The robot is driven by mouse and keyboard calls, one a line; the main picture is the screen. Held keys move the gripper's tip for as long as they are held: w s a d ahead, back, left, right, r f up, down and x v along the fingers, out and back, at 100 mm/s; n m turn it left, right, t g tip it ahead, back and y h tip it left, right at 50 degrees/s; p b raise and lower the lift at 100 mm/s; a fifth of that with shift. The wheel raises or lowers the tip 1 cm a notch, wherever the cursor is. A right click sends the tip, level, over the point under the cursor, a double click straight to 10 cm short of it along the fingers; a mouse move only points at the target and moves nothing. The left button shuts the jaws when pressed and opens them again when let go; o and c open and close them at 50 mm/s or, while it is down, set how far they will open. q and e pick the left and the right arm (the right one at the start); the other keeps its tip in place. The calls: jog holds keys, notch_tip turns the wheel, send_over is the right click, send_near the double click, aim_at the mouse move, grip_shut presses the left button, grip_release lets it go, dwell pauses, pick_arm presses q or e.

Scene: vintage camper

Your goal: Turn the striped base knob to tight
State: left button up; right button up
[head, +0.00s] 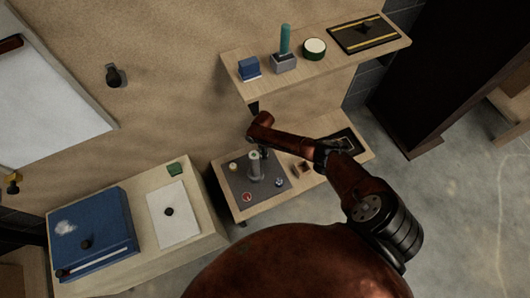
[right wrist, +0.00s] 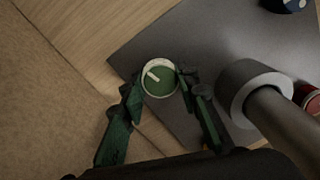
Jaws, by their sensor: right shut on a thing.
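A round knob with a green face, a white bar across it and a pale rim (right wrist: 160,88) sits near the edge of the grey base plate (right wrist: 190,45) in the right wrist view. My right gripper (right wrist: 159,76) has a finger on each side of this knob and is shut on it. In the head view my right gripper (head: 252,137) reaches down behind the grey post (head: 255,167), and the held knob is not clearly seen there. The white bar points to the upper left in the right wrist view. My left gripper is not in view.
The grey post (right wrist: 250,88) stands close beside my gripper. Other knobs on the plate are red (head: 247,197), blue (head: 279,182) and yellowish (head: 233,167). A shelf (head: 310,75) with several things hangs above. A cabinet with a blue case (head: 90,230) stands left.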

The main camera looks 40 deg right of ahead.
jog(key=m+p, duration=0.1)
jog(key=m, duration=0.3)
jog(key=shift+r+m, duration=0.1)
jog(key=shift+m, duration=0.3)
jog(key=m+p, duration=0.1)
jog(key=m, duration=0.3)
jog(key=shift+s+m+p, duration=0.1)
jog(key=shift+m+p, duration=0.2)
jog(key=shift+p, duration=0.05)
jog(key=m+p, duration=0.1)
jog(key=m, duration=0.4)
jog(key=shift+t, duration=0.3)
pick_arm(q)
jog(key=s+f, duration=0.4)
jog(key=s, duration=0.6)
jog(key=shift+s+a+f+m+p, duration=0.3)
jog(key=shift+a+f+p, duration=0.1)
pick_arm(e)
jog(key=shift+m, duration=2.1)
jog(key=o, duration=1.2)
jog(key=shift+c, duration=0.2)
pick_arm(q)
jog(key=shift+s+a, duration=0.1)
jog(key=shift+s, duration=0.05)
